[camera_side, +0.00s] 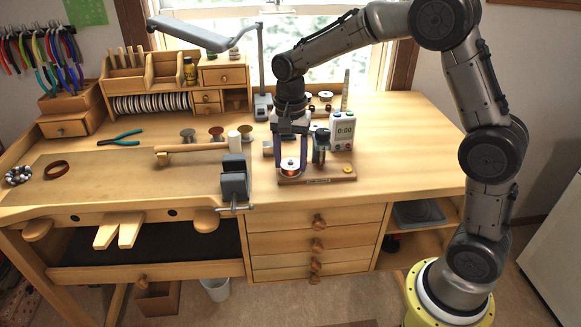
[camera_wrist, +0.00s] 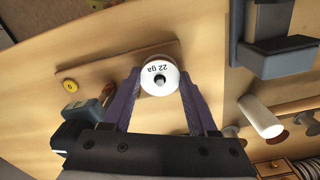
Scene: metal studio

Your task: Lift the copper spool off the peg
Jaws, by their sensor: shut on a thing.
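The copper spool (camera_side: 290,168) has a white top flange and a band of copper wire, and it stands on the left part of a small wooden base (camera_side: 327,174). In the wrist view its white flange (camera_wrist: 160,78) reads "22 ga", and a grey peg tip shows in its centre hole. My gripper (camera_side: 290,162) points down over the spool, with one purple finger on each side. In the wrist view my gripper (camera_wrist: 161,92) is shut on the spool. The lower part of the peg is hidden inside the spool.
A dark upright device (camera_side: 321,143) stands on the base right of the spool, with a yellow button (camera_side: 347,169) farther right. A white timer (camera_side: 342,130) is behind. The bench's right side is clear.

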